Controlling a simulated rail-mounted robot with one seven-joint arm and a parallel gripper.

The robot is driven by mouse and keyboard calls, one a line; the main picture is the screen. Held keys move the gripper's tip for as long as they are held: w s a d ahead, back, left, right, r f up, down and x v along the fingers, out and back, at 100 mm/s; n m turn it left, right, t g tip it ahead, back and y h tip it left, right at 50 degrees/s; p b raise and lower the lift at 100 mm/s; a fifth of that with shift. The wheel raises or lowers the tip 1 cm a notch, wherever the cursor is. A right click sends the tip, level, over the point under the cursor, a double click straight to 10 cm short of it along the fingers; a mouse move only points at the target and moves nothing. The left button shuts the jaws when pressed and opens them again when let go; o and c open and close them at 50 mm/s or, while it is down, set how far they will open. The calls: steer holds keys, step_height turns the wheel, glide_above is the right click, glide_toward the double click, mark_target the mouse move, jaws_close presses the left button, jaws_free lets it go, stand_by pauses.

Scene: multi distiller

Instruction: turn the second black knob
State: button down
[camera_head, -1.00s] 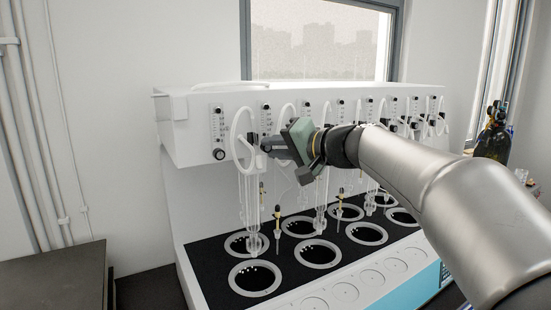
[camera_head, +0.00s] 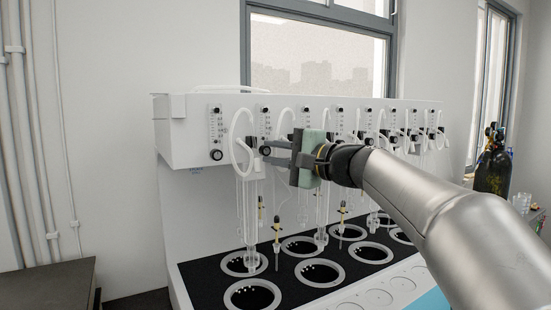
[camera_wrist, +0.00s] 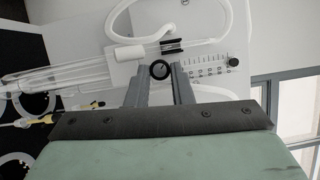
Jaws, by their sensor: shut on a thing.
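The distiller (camera_head: 180,140) is a white cabinet with a row of flow meters, each with a black knob below it. The second black knob (camera_wrist: 160,69) shows in the wrist view as a dark round disc with a light centre. It lies between the tips of my two grey fingers, and my gripper (camera_wrist: 161,73) is shut on it. In the head view my gripper (camera_head: 268,151) reaches in from the right to the second flow meter (camera_head: 264,124). There the fingers and the tubing partly hide the knob.
The first black knob (camera_head: 216,155) is free to the left. White tubing (camera_head: 235,135) and glass condensers (camera_head: 248,210) hang close to my fingers. Below, a black deck holds several ringed wells (camera_head: 252,296). A dark gas bottle (camera_head: 492,165) stands at the right.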

stand_by(0.4)
steer(key=c, duration=1.3)
jaws_free()
steer(key=shift+s+d, duration=0.1)
steer(key=shift+d, duration=0.05)
steer(key=b+v, duration=0.3)
steer(key=v, duration=1.4)
steer(key=shift+d+f, duration=0.1)
steer(key=shift+f, duration=0.05)
